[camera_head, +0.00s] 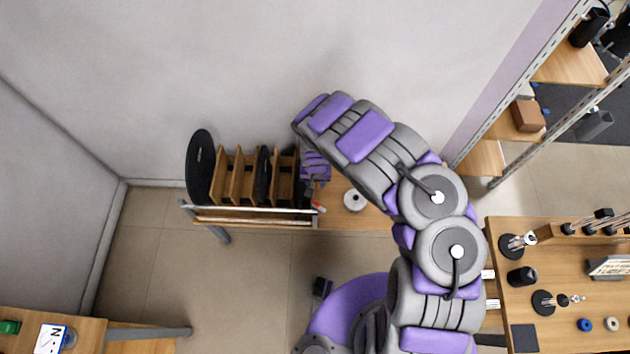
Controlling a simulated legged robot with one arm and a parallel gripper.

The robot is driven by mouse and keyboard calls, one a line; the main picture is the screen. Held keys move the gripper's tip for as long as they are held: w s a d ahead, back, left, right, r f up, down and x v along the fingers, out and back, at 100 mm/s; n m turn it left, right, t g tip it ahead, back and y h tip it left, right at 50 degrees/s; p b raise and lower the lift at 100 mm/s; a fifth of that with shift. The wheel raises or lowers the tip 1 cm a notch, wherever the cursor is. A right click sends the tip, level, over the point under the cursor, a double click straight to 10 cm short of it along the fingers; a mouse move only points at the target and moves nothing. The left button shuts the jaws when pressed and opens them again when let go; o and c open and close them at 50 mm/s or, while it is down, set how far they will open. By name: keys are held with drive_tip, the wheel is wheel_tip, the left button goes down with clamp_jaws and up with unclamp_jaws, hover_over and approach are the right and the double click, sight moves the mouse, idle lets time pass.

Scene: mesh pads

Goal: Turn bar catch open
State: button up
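A wooden rack (233,178) with upright dividers stands on a bench against the wall. A large black disc (200,166) is at its left end, and another dark disc (263,174) stands between the dividers. A pale bar (255,210) runs along the rack's front edge. A small red and white piece (318,206) sits at the bar's right end; I cannot tell if it is the catch. My gripper (309,192) is at the rack's right end, close to this piece. Its fingertips are small and dark, so neither their opening nor any contact is clear.
A grey round part (354,200) lies on the bench right of my gripper. A right-hand table (570,265) holds several posts and rings. Metal shelving (570,65) stands behind it. Another table (88,332) is at lower left. Floor (165,265) between is clear.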

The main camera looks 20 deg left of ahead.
wheel_tip(320, 180, up, 6)
drive_tip(key=p, duration=0.6)
drive_tip(key=shift+r, duration=0.2)
idle(0.5)
wheel_tip(320, 180, up, 17)
drive_tip(key=p, duration=0.1)
drive_tip(key=shift+r+p, duration=0.15)
drive_tip(key=shift+p, duration=0.15)
drive_tip(key=shift+o, duration=0.2)
drive_tip(key=shift+s, duration=0.1)
